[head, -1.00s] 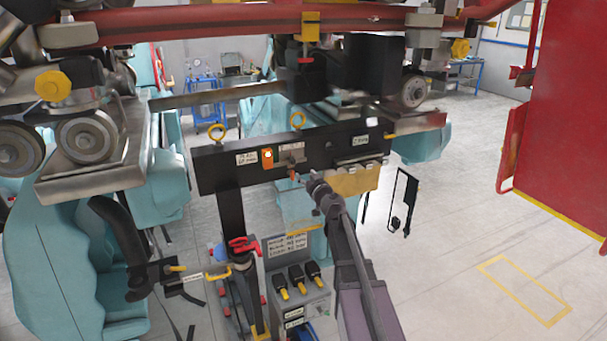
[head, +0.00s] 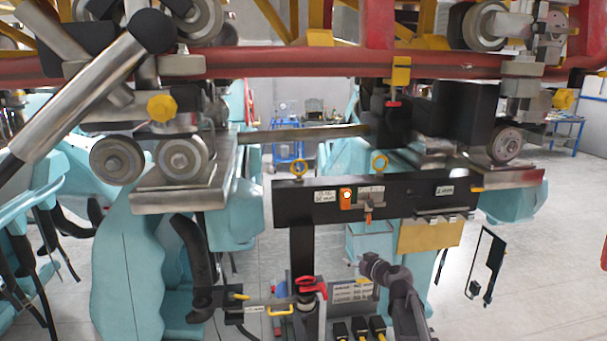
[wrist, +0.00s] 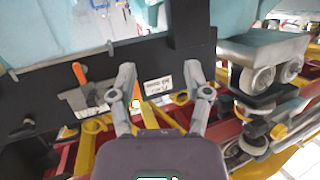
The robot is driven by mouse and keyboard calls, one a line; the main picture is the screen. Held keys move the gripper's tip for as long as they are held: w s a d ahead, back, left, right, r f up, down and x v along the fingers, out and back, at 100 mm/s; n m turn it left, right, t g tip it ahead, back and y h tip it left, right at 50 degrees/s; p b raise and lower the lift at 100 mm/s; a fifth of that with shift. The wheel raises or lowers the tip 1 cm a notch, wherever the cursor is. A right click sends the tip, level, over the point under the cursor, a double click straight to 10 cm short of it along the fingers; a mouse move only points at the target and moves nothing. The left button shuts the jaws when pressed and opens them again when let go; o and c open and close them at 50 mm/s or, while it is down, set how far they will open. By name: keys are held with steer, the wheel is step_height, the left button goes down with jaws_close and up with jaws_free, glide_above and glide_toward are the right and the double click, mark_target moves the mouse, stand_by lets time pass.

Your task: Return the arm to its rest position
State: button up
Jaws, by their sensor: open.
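My arm (head: 408,305) rises from the bottom of the head view, and its dark end lies below the black panel (head: 330,212). My gripper (wrist: 160,75) shows in the wrist view with its two grey fingers spread apart and nothing between them. The black panel fills the upper part of the wrist view, with its labels upside down. An orange lever (wrist: 79,74) stands left of the fingers there. I cannot tell the exact gap between fingers and panel.
A red rail (head: 330,66) with wheel assemblies (head: 183,158) crosses above. Teal seats (head: 130,255) stand at left. A box with black-and-yellow switches (head: 358,325), a red handle (head: 312,288) and a hanging black frame (head: 487,262) are near the arm. Grey floor (head: 540,290) is open at right.

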steer(key=s+a+f+g+h+b, duration=0.1)
steer(key=s+a+f+g+b, duration=0.1)
steer(key=s+f+g, duration=0.35)
steer(key=s+a+f+g+b, duration=0.2)
steer(key=s+f+b, duration=0.1)
steer(key=s+f, duration=0.5)
steer(key=s+d+f+m+g+h+b, duration=0.2)
steer(key=s+f+h, duration=0.1)
steer(key=s+f, duration=0.2)
steer(key=s+d+f+m+g+h+b, duration=0.2)
steer(key=s+d+f+g+h, duration=0.1)
steer(key=s, duration=0.5)
steer(key=shift+f+m, duration=0.4)
steer(key=shift+f, duration=0.5)
steer(key=shift+c, duration=0.2)
steer(key=shift+c, duration=0.6)
